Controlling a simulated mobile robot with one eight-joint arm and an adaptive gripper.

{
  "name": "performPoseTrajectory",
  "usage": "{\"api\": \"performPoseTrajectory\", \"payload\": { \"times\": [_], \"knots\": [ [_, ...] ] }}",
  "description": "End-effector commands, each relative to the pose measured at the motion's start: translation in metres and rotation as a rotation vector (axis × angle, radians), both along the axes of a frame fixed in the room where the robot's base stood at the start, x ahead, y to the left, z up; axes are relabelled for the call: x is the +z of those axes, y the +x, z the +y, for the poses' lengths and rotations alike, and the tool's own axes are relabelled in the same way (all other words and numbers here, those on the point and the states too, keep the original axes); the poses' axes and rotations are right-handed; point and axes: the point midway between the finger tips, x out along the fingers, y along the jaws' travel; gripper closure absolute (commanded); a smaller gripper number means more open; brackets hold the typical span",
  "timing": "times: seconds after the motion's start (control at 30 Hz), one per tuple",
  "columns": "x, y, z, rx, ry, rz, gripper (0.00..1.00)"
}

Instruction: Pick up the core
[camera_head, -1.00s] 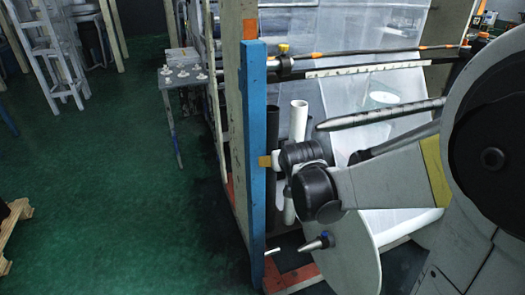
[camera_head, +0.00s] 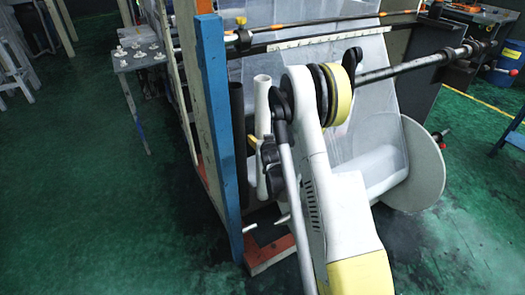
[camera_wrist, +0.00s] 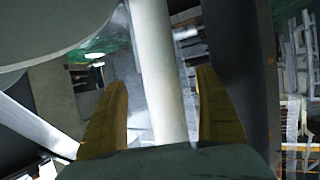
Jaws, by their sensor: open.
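The core appears to be a white tube (camera_head: 262,100) standing upright beside a black tube (camera_head: 238,115), just right of the blue post. In the wrist view the white tube (camera_wrist: 156,70) runs between the two yellow fingers of my gripper (camera_wrist: 163,85). The fingers are open, one on each side, and I see gaps between them and the tube. In the head view my gripper (camera_head: 256,145) is at the tube's middle height, partly hidden by my arm. The tube's lower part is partly hidden there too.
A blue post (camera_head: 213,130) stands close on the left. A large white disc (camera_head: 422,165) and a metal shaft (camera_head: 410,67) lie to the right, with film sheeting behind. A small table (camera_head: 140,61) stands at the back left. The green floor at left is open.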

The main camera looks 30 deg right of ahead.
Motion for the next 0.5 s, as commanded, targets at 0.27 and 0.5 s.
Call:
{"api": "performPoseTrajectory", "payload": {
  "times": [0.27,0.5],
  "knots": [
    [-0.013,0.025,-0.011,0.0,0.001,0.0,0.18],
    [-0.022,0.053,-0.022,0.0,0.001,0.001,0.18]
  ]
}}
